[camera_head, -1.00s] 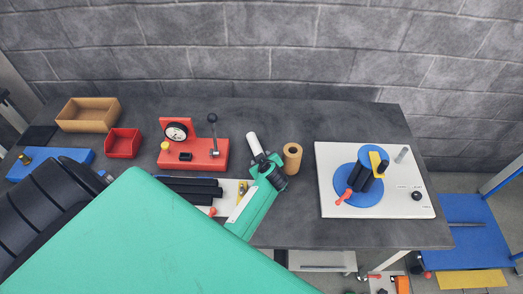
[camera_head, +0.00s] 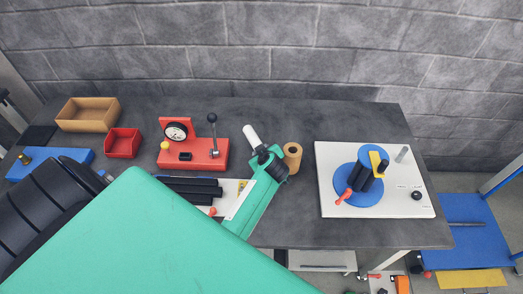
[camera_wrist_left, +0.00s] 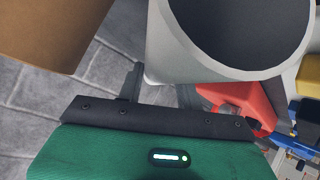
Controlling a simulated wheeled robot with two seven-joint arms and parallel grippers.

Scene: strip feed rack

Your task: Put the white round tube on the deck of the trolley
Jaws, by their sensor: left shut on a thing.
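The white round tube (camera_head: 252,136) is tilted in the head view, its lower end hidden at my left gripper (camera_head: 264,156). The gripper is shut on it, over the back middle of the dark table. In the left wrist view the tube (camera_wrist_left: 168,48) is large and close, with its dark open end toward the upper right. A blue flat deck (camera_head: 472,262) lies low beyond the table's right end, with blue bars near it; it looks like the trolley. My right gripper is not in view.
A brown tube (camera_head: 292,163) stands just right of my left gripper. A red fixture with a dial (camera_head: 208,161) is to the left. A white board with a blue turntable (camera_head: 331,160) is to the right. My green arm hides the front left.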

